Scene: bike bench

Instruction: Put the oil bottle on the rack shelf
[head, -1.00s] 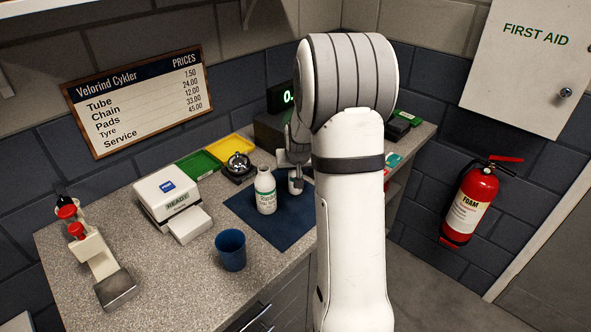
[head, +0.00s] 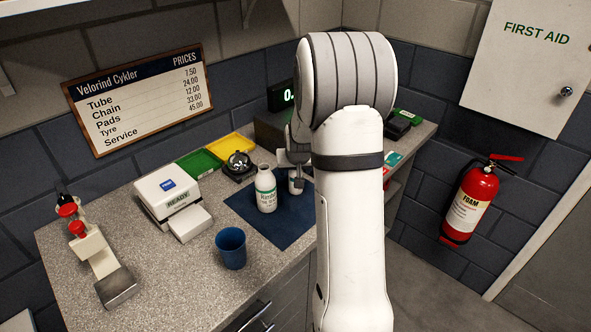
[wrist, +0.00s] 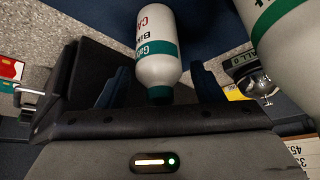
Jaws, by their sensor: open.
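Two white bottles with green markings stand on the blue mat (head: 293,228). The front bottle (head: 265,190) is in plain sight; it also shows at the upper right in the wrist view (wrist: 284,28). The other bottle (head: 295,185) is partly hidden behind my arm and gripper. My gripper (wrist: 158,88) is open, with gaps visible beside the bottle. I cannot tell from the lettering which is the oil bottle.
A blue cup (head: 230,249) stands near the bench's front edge. A white boxy device (head: 168,195), a bell (head: 239,164), and green (head: 199,163) and yellow (head: 231,147) trays are left of and behind the bottles. A dark display unit (head: 272,130) stands behind my gripper.

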